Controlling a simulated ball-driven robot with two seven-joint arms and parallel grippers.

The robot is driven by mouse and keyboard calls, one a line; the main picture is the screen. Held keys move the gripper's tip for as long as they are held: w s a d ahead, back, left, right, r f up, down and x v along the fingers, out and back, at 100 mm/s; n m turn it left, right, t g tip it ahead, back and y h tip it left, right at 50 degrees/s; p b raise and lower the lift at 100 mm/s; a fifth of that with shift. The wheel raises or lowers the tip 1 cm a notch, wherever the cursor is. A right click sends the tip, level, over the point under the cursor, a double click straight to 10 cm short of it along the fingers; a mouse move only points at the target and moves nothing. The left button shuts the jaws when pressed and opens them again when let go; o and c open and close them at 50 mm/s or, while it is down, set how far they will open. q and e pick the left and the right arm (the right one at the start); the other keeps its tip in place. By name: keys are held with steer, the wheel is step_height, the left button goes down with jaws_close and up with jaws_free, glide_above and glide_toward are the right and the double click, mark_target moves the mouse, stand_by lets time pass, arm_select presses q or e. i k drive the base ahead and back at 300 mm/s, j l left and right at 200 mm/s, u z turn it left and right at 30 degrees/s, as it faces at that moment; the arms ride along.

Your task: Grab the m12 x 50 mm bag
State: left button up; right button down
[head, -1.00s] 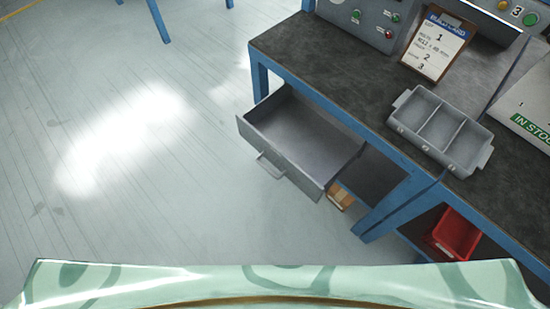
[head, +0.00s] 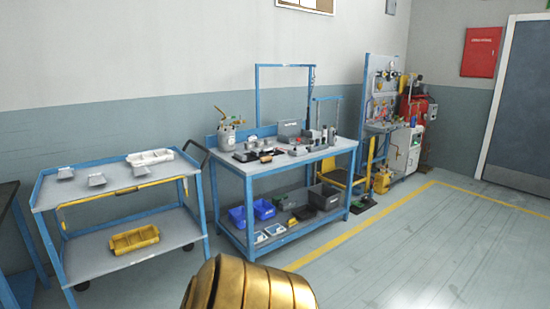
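I cannot make out an M12 x 50 mm bag in the head view. Small items on the blue-framed workbench (head: 335,147) are too far off to tell apart. Its lower shelf holds blue bins (head: 264,209), a dark grey bin (head: 324,197) and small white-and-blue packs or trays (head: 275,229) whose contents I cannot read. Neither of my grippers shows.
A blue cart (head: 100,192) at left carries a white tray (head: 150,157), small grey scoops or trays and, below, a yellow bin (head: 134,240). A dark bench edge (head: 8,215) is at far left. Clear floor (head: 430,250) lies at right, with a yellow line.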

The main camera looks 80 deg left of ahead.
mark_target(140, 170)
steer(key=j+u, duration=0.15)
steer(key=u, duration=0.25)
steer(key=k+j+u, duration=0.1)
steer(key=u, duration=0.35)
steer(key=j+u, duration=0.25)
steer(key=u, duration=0.15)
steer(key=j+u, duration=0.15)
steer(key=u, duration=0.3)
steer(key=i+j+u, duration=0.1)
steer(key=u, duration=0.3)
steer(key=j+u, duration=0.15)
steer(key=u, duration=0.3)
steer(key=i+j+u, duration=0.65)
steer(key=i, duration=0.25)
steer(key=i+j+u, duration=0.35)
steer(key=i, duration=0.15)
steer(key=i+j, duration=0.15)
steer(key=i, duration=0.3)
steer(key=i+j, duration=0.1)
steer(key=i, duration=0.35)
steer(key=k, duration=0.15)
